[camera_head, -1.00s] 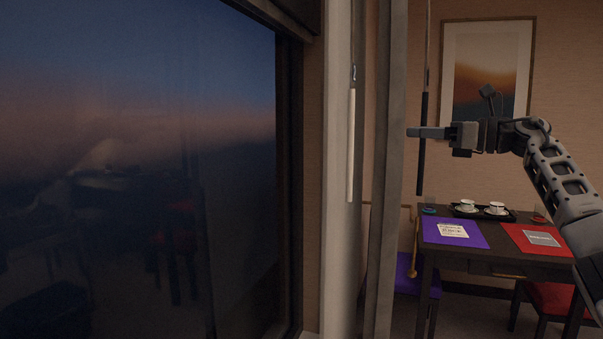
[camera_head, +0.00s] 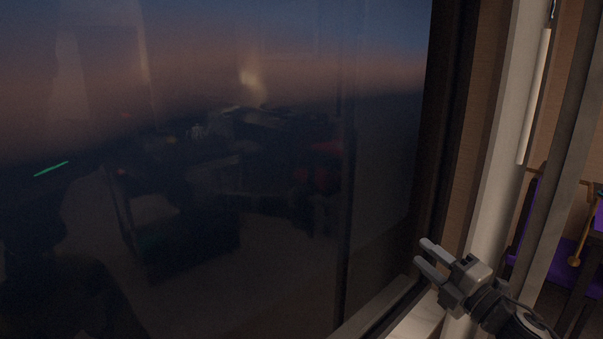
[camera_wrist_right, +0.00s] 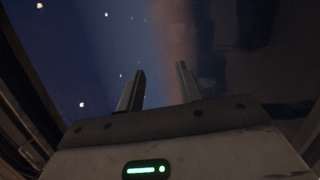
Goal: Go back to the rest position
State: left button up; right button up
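My right gripper (camera_head: 427,258) is at the lower right of the head view, in front of the window's lower corner. Its two fingers are apart with nothing between them. In the right wrist view the two fingers (camera_wrist_right: 158,88) also stand apart and empty, against the dark window and sky. My left gripper is in neither view.
A large dark window (camera_head: 230,180) fills most of the head view, with dim reflections of the room. Its dark frame (camera_head: 450,120) and a pale post (camera_head: 500,170) stand to the right. A purple seat (camera_head: 565,262) shows at the right edge.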

jog(key=s+a+f+m+g+h, duration=0.1)
jog(key=s+a+f+m+h, duration=0.25)
jog(key=s+f+m, duration=0.4)
jog(key=s+a+f+m+g+h, duration=0.1)
jog(key=s+a+f+m+h, duration=0.25)
jog(key=s+f+m, duration=0.45)
jog(key=s+a+f+m+g, duration=0.2)
jog(key=s+f+m, duration=0.1)
jog(key=s, duration=0.4)
jog(key=s+a+f+m+g, duration=0.2)
jog(key=s+f+m+g, duration=0.1)
jog(key=s+f, duration=0.3)
jog(key=shift+s+m, duration=0.4)
jog(key=shift+m, duration=0.15)
